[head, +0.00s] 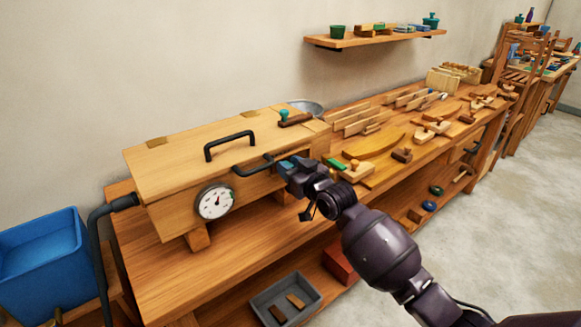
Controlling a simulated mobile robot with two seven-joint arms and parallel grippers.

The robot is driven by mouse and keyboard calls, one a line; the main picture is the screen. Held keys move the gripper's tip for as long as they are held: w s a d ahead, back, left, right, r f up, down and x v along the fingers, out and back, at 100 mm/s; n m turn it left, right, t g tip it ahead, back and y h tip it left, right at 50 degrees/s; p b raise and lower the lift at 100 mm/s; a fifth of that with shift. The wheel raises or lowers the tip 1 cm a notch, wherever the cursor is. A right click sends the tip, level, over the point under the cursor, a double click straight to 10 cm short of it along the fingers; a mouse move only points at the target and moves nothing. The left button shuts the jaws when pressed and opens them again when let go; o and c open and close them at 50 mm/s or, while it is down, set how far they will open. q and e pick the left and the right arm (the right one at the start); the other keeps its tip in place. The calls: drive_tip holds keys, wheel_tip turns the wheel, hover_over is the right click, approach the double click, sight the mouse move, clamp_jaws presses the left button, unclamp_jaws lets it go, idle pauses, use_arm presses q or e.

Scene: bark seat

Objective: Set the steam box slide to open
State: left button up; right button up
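The steam box (185,165) is a long pale wooden box on the left end of the bench. It has a black handle (230,143) on its lid and a round white dial gauge (215,202) on its front. A dark bar-like handle (252,169) shows at the front near the box's right end; it may belong to the slide, but I cannot tell its position. My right gripper (284,168) is at that right end, its tips close to the bar. The gripper hides part of the end, and whether its fingers hold anything is unclear. My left gripper is not in view.
A black pipe (98,240) runs into the box's left end, above a blue bin (45,258). Clamps and wooden strips (365,118) crowd the bench to the right. A grey tray (285,301) stands on the lower shelf. A wall shelf (375,38) hangs behind. The floor at right is clear.

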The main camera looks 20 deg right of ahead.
drive_tip(key=c, duration=0.4)
clamp_jaws()
drive_tip(key=d, duration=0.1)
drive_tip(key=w+d, duration=0.1)
drive_tip(key=d, duration=0.1)
drive_tip(key=d+b, duration=0.1)
drive_tip(key=d, duration=0.1)
drive_tip(key=shift+w+f, duration=0.1)
drive_tip(key=shift+w, duration=0.25)
drive_tip(key=shift+d, duration=0.1)
drive_tip(key=o, duration=0.7)
unclamp_jaws()
drive_tip(key=shift+w+d, duration=0.1)
